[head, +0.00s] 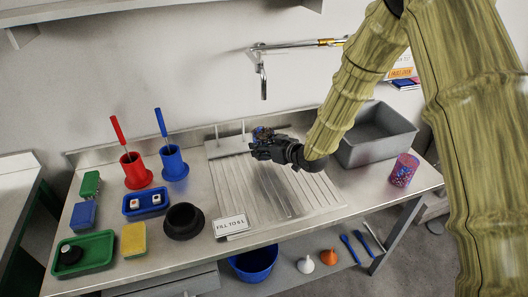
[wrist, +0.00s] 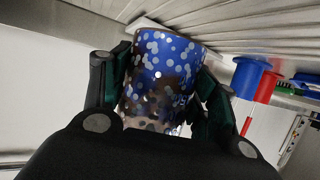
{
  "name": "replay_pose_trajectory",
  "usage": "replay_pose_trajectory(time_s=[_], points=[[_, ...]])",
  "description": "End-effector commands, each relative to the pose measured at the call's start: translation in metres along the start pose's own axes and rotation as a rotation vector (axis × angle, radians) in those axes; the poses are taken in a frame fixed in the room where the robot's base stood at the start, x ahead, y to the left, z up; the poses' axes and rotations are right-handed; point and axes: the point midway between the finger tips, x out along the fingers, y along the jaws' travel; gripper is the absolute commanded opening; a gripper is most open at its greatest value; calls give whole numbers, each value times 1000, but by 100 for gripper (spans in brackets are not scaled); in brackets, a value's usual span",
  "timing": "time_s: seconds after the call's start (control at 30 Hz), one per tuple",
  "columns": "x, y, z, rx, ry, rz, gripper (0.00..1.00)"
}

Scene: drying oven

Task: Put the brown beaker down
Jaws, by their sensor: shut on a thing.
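My gripper (head: 266,148) is over the back part of the ribbed draining board (head: 310,200), in the middle of the bench. It is shut on a beaker (wrist: 158,75) with blue and brown colouring and pale round spots. In the wrist view the fingers press on both sides of the beaker. In the head view only a small speckled part of the beaker (head: 262,132) shows above the black gripper. Its base is hidden there, so I cannot tell whether it touches the board.
A "FILL TO 6 L" sign (head: 231,224) stands at the board's front left. A grey sink (head: 375,138) and a pink-blue speckled beaker (head: 404,170) are to the right. A black round dish (head: 184,222), blue tray (head: 146,205) and red (head: 136,173) and blue (head: 174,165) holders are left. The board's front right is clear.

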Motion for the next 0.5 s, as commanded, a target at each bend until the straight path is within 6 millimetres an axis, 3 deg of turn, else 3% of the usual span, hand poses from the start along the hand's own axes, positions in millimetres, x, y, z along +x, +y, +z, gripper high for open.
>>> replay_pose_trajectory(time_s=[0.17, 0.5], points=[[4, 1, 3, 1, -1, -1, 29], [16, 1, 30, 1, 0, 0, 29]])
